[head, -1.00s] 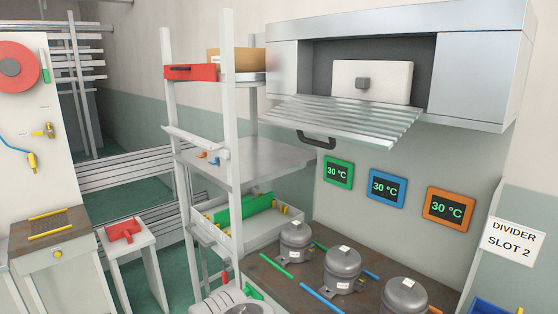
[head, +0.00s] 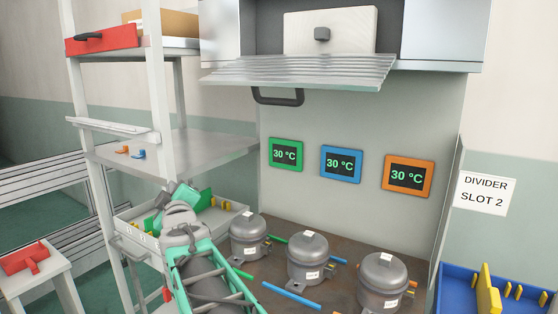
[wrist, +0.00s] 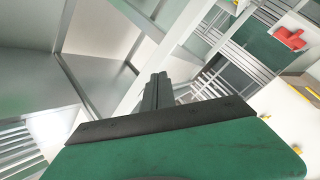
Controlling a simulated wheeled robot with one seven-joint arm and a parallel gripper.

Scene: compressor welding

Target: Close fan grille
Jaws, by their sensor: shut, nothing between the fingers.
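The fan grille (head: 300,70) is a slatted metal flap at the upper middle of the head view. It hangs out from the lower front of the metal hood (head: 435,67), swung open, with a black handle (head: 278,98) beneath it. The hood opening above it is exposed. My gripper shows in the wrist view (wrist: 157,92) as two dark fingers shut together, with nothing between them. In the head view my arm rises from the bottom, left of and below the grille, well apart from it. The grille is not recognisable in the wrist view.
A white shelf rack (head: 157,60) stands left of the hood, close to my arm. Several grey compressors (head: 308,258) stand on the brown bench below. A blue bin (head: 455,290) is at the lower right.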

